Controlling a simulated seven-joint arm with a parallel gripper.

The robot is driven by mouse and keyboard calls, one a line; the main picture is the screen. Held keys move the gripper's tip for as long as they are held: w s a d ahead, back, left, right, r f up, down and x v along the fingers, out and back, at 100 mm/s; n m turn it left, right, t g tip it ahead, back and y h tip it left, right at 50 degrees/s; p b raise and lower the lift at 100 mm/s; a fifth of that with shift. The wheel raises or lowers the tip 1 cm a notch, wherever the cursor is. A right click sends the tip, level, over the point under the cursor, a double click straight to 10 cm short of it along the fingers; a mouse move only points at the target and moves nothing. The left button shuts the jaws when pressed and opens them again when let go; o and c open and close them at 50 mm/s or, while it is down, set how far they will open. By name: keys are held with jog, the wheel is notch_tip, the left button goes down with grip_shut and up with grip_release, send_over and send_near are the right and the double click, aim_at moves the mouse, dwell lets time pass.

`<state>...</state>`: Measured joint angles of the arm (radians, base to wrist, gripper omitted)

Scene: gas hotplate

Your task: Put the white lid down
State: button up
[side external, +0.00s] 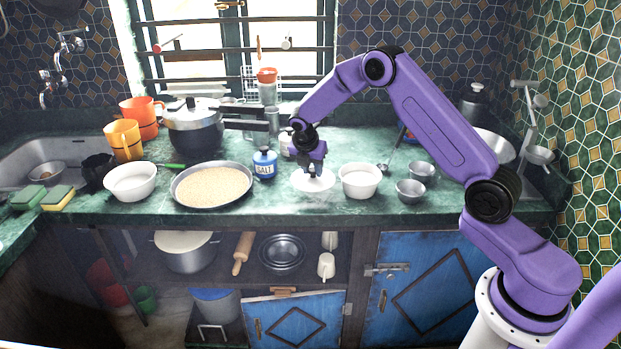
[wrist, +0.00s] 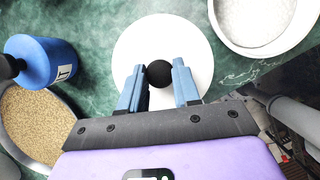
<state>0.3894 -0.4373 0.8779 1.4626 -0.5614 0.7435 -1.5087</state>
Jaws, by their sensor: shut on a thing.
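The white lid (side external: 325,183) is a flat round disc at the counter surface, between the blue salt jar and a white bowl. In the wrist view the lid (wrist: 190,45) shows a round black knob (wrist: 159,73) in its middle. My gripper (side external: 313,170) is above the lid, pointing down. In the wrist view its two blue-grey fingers (wrist: 159,84) stand on either side of the knob, shut on it. The lid looks level. I cannot tell whether its underside touches the counter.
The white bowl (side external: 360,181) stands close on the lid's right, also in the wrist view (wrist: 262,50). The blue salt jar (side external: 264,164) and a pan of grain (side external: 211,187) are on the left. Small metal bowls (side external: 410,191) stand further right. The counter's front edge is near.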

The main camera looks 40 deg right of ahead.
aim_at(309, 173)
jog(key=shift+w+f, duration=0.3)
jog(key=shift+f, duration=0.15)
jog(key=shift+w+f, duration=0.1)
jog(key=shift+f, duration=1.45)
jog(key=shift+f, duration=0.15)
jog(key=o, duration=1)
jog(key=shift+o, duration=0.2)
